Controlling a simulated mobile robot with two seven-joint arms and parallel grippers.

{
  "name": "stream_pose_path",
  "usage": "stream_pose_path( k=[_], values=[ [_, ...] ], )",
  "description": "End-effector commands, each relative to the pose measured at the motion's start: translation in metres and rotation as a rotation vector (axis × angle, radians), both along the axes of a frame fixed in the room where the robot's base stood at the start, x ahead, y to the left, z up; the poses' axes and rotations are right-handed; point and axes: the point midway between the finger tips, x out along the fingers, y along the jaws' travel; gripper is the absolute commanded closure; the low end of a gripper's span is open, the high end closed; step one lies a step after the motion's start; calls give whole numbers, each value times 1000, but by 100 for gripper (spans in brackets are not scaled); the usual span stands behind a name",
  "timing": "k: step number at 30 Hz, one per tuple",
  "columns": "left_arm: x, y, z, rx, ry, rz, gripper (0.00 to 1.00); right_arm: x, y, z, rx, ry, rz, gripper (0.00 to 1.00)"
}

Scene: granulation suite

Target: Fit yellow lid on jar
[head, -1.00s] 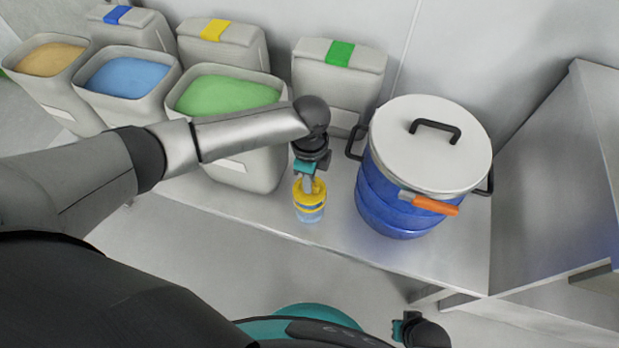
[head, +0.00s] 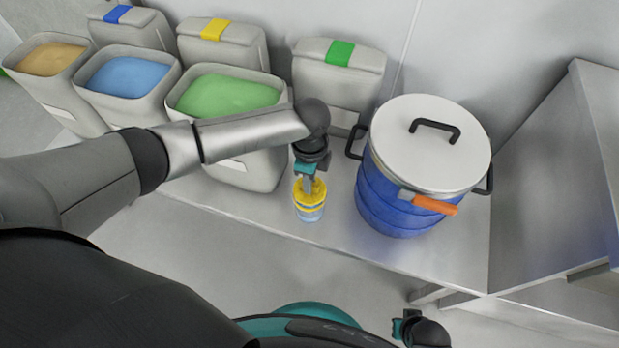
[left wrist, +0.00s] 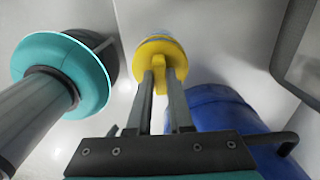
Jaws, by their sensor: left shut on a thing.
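The yellow lid (head: 301,191) is at the top of a small clear jar (head: 310,214) with a blue tint and a yellow band, which stands upright on the metal bench near its front edge. My left gripper (head: 309,187) points down from above and is shut on the lid's raised grip. In the left wrist view the lid (left wrist: 160,48) sits at the fingertips (left wrist: 164,72), with the jar (left wrist: 158,33) mostly hidden behind it. I cannot tell whether the lid is fully seated. My right gripper (head: 408,328) shows small at the bottom; its fingers are unclear.
A blue drum (head: 396,205) with a white lid, black handles and an orange-handled tool stands close right of the jar. An open bin of green powder (head: 236,170) stands left. More bins (head: 340,75) line the wall. The bench front (head: 345,235) is clear.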

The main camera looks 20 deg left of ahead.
Motion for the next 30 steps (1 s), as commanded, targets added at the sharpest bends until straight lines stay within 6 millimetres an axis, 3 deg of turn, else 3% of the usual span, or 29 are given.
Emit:
stream_pose_path(
  k=[30],
  values=[
    [0, 1, -16, 1, 1, 1, 100, 0, 0, -10, 0, 0, 0, 100]
  ],
)
